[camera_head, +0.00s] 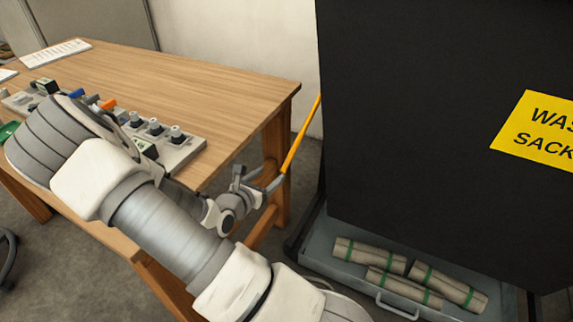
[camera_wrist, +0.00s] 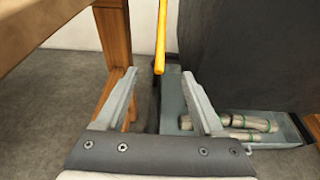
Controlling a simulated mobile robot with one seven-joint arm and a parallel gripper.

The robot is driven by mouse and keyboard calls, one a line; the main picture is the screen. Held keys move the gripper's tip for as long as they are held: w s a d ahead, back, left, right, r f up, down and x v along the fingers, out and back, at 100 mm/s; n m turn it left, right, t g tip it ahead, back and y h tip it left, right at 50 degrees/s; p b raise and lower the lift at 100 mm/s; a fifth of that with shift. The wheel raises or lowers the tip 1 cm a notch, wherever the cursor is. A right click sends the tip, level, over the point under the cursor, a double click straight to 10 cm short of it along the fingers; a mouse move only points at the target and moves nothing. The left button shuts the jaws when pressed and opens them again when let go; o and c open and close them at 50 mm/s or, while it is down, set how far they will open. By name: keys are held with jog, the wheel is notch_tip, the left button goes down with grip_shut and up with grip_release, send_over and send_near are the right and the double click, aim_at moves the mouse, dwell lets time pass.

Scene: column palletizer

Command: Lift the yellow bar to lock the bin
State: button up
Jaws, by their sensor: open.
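The yellow bar (camera_head: 300,138) slants along the left side of the black bin (camera_head: 420,110), between the bin and the table. In the wrist view the yellow bar (camera_wrist: 161,36) hangs down from the top, with its lower end just beyond my fingertips and between them in the picture. My gripper (camera_head: 258,184) is open near the bar's lower end, below the table's right edge. In the wrist view my gripper (camera_wrist: 160,85) shows two spread fingers with nothing held. I cannot tell whether a finger touches the bar.
A grey drawer (camera_head: 345,268) with several rolled sacks (camera_head: 385,270) sits at the bin's base. The wooden table (camera_head: 180,80) stands left, its leg (camera_head: 275,165) close to my gripper. A control panel (camera_head: 180,150) lies on the table. A yellow sign (camera_head: 540,128) marks the bin.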

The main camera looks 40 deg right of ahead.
aim_at(286, 162)
jog(key=shift+b+x, duration=2.55)
jog(key=shift+x, duration=4.05)
jog(key=shift+s, duration=0.1)
jog(key=shift+c, duration=0.3)
grip_shut()
